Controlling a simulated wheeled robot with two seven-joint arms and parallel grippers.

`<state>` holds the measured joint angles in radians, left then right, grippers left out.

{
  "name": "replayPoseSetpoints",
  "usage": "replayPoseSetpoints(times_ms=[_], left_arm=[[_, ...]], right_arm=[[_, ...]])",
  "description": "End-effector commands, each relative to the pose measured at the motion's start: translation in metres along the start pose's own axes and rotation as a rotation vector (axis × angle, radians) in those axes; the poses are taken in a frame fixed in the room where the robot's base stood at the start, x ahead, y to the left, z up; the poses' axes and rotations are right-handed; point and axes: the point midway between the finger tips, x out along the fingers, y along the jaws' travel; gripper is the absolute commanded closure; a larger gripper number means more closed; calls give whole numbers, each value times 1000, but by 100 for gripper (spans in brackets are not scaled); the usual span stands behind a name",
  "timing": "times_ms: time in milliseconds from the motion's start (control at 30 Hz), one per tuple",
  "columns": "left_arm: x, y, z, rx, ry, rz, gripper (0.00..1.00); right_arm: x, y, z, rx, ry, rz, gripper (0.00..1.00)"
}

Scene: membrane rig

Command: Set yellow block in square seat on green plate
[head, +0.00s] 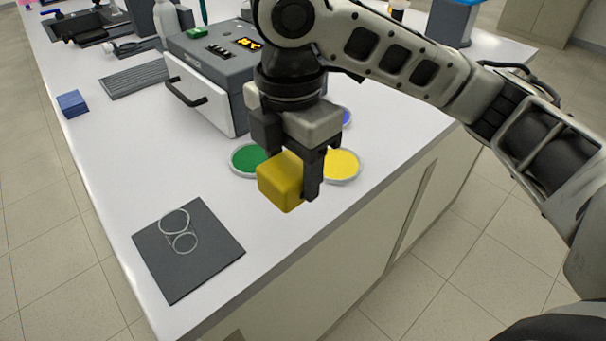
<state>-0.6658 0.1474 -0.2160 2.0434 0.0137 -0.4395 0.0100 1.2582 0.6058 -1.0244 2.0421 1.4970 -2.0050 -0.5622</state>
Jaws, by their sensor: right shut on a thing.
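A yellow block (281,181) is held between the fingers of my right gripper (291,180), in the air over the bench near its front edge. My right gripper is shut on it. Behind the block lies a round green plate (247,158), partly covered by the block and gripper. A round yellow plate (343,165) lies to its right, and part of a blue plate (346,117) shows behind the gripper. I cannot make out a square seat on the green plate. My left gripper is not in view.
A grey machine (207,95) with a black handle and lit display stands behind the plates. A dark mat (188,262) with two pale rings lies at the front left. A blue block (72,103) sits at the left. White bench top (110,150) is clear between them.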

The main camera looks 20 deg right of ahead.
Motion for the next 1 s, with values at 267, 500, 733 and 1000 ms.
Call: replayPoseSetpoints(times_ms=[267, 500, 733, 1000], left_arm=[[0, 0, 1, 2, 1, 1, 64], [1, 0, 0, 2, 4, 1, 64], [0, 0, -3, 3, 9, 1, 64], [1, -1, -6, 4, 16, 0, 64]], right_arm=[[44, 41, 36, 7, 1, -2, 73], [63, 54, 46, 5, 0, 1, 73], [92, 60, 51, 3, -1, -1, 73], [102, 60, 50, 3, -1, 2, 73]])
